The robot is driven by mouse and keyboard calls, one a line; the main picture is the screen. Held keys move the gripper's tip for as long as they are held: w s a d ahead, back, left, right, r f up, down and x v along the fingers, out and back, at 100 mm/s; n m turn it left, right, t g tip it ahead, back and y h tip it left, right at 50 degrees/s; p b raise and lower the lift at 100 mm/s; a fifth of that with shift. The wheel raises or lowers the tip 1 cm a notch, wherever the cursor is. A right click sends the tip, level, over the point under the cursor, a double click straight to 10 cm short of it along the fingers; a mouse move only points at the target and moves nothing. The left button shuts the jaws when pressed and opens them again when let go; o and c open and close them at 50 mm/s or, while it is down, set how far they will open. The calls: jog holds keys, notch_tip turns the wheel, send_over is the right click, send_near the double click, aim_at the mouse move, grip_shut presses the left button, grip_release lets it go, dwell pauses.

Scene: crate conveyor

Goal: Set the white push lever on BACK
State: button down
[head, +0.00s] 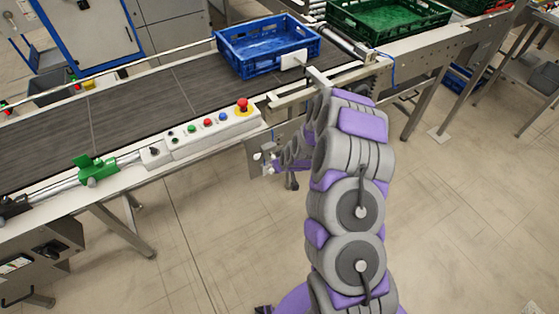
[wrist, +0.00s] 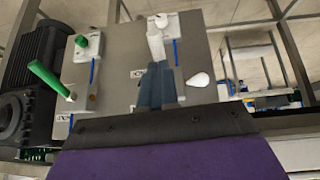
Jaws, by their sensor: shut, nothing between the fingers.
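In the wrist view a grey panel (wrist: 120,60) carries white and green controls. A white lever (wrist: 155,42) stands on a white plate at the panel's top middle. My gripper (wrist: 157,70) is shut and empty, its fingertips at or very close to the near end of this lever; I cannot tell if they touch. A separate white rounded knob (wrist: 198,79) shows to the right of the fingers. Small labels on the panel are too blurred to read. In the head view the white parts (head: 267,155) beside the conveyor are small and partly hidden by my arm.
A green lever (wrist: 48,79) and a green knob (wrist: 82,41) are left of my fingers, beside a black motor (wrist: 32,75). In the head view a blue crate (head: 265,62) sits on the conveyor (head: 90,115), near a button box (head: 210,128). Open floor lies below.

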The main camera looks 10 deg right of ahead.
jog(key=shift+s+d+f, duration=0.1)
jog(key=shift+s+f, duration=0.05)
jog(key=shift+f, duration=0.4)
jog(key=shift+s+f, duration=0.1)
jog(key=shift+f, duration=0.45)
jog(key=s+f+p+v, duration=0.1)
jog(key=s+p+v, duration=0.1)
jog(key=v, duration=1.1)
jog(key=shift+s+f+p, duration=0.15)
jog(key=shift+f+p, duration=0.1)
jog(key=shift+p, duration=0.55)
jog(key=shift+r, duration=0.1)
